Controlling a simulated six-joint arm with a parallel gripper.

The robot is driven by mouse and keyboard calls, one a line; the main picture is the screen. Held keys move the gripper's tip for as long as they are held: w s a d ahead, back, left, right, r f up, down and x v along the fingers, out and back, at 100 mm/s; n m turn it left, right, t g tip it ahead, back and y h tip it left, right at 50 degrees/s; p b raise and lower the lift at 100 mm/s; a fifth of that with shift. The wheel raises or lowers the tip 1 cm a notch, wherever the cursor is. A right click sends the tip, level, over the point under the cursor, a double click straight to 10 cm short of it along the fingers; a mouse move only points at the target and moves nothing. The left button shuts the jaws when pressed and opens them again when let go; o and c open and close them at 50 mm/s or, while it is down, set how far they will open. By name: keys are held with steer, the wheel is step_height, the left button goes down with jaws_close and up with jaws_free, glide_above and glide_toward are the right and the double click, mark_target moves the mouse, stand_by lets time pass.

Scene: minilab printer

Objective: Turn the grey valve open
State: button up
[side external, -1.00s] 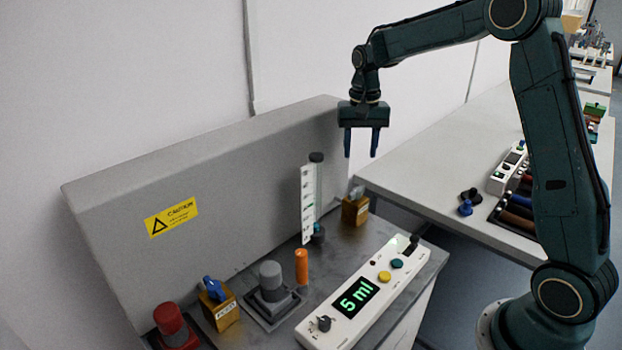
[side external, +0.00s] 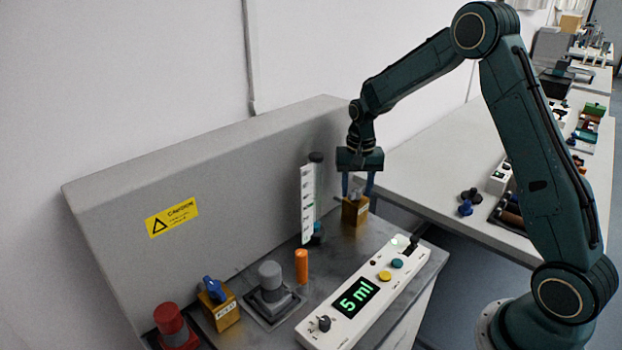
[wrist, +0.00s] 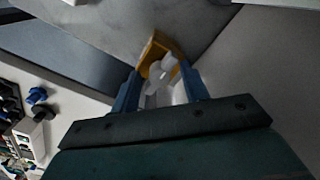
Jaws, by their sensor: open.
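The grey valve is a light grey handle (wrist: 162,72) on a brass-coloured block (side external: 355,211) at the back right of the grey machine top. The block also shows in the wrist view (wrist: 150,48). My gripper (side external: 358,194) points down at the valve, with its blue fingers apart on either side of the handle. In the wrist view my gripper (wrist: 160,88) has the handle between its open fingers. I cannot tell whether a finger touches it. The fingers partly hide the handle in the side view.
A clear graduated tube (side external: 308,205) stands close left of the valve. A second brass block with a blue handle (side external: 215,289), an orange cylinder (side external: 301,266), a grey knob (side external: 270,277) and a red knob (side external: 171,322) stand leftward.

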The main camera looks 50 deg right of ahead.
jaws_close()
steer(key=shift+m, duration=0.4)
steer(key=m, duration=1.1)
stand_by(0.4)
stand_by(0.4)
jaws_free()
